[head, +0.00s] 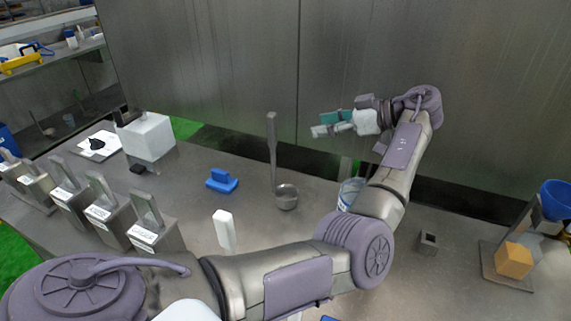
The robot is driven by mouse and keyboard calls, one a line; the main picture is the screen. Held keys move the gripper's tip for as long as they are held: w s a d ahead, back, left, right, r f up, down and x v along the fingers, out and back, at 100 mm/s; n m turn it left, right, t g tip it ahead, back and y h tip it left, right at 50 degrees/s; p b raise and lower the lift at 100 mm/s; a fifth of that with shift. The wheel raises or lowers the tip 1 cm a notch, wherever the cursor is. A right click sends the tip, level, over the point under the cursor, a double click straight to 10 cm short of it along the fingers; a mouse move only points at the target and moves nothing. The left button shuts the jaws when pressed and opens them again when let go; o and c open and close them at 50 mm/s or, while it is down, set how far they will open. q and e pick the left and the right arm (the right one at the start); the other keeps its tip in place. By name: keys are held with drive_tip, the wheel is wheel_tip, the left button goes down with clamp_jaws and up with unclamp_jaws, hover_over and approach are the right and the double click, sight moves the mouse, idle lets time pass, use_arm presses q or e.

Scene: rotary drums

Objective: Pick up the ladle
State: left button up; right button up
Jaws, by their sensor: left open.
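The ladle (272,150) is grey metal with a long flat handle standing up and a round cup (287,197) at the bottom. It appears to stand on the metal table, in the middle of the head view. My left gripper (328,124) is open and empty. In the picture it is right of the ladle's handle, near the height of its upper part, with a visible gap between them. My left arm reaches across the front of the view and bends back at the right. My right gripper is not in view.
A blue block-like object (221,182) and a white upright object (224,231) are left of the ladle. A bucket (350,190) is partly hidden behind my arm. Several metal containers (105,222) and a white box (148,138) stand left. A metal wall (230,70) rises behind.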

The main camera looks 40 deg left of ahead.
sight(276, 132)
use_arm(q)
drive_tip(key=p+x, duration=0.1)
drive_tip(key=x, duration=0.4)
drive_tip(key=p+x, duration=0.1)
drive_tip(key=x, duration=0.2)
drive_tip(key=shift+s+r+p, duration=0.2)
drive_tip(key=shift+r+p, duration=0.1)
drive_tip(key=shift+p, duration=0.05)
drive_tip(key=shift+a+f, duration=0.2)
drive_tip(key=shift+a+p, duration=0.25)
drive_tip(key=shift+p, duration=0.05)
drive_tip(key=p+x, duration=0.2)
drive_tip(key=x, duration=0.2)
drive_tip(key=shift+s+a+p, duration=0.15)
drive_tip(key=shift+s+p, duration=0.05)
drive_tip(key=shift+p, duration=0.2)
drive_tip(key=shift+a+f, duration=0.2)
drive_tip(key=shift+d, duration=0.1)
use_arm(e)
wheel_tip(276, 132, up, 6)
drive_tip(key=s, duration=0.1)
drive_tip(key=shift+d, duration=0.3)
use_arm(q)
drive_tip(key=shift+c, duration=1)
clamp_jaws()
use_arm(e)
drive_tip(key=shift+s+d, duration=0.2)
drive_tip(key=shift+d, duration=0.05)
